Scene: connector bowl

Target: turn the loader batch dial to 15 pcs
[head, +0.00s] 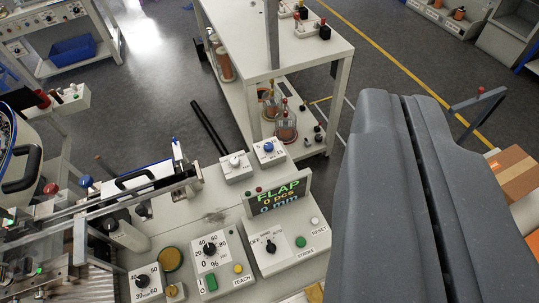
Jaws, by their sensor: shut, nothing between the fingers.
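A small white box with a blue knob (268,147) stands at the back of the bench, with a small label that seems to read 15. Next to it on the left is a similar box with a pale knob (236,160). Which one is the loader batch dial I cannot tell, and the knob pointers are too small to read. A display (278,198) in front of them reads FLAP, 0 pcs, 0 mm. My gripper (404,98) fills the right side, its two grey fingers shut with only a thin dark seam. It is empty and appears apart from both knobs.
Nearer are a dial box marked 0 % (210,250), a panel with a black OFF selector (270,245), a green button (300,242) and another dial (142,281). A rail assembly (110,205) lies left. A white trolley (310,50) stands behind.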

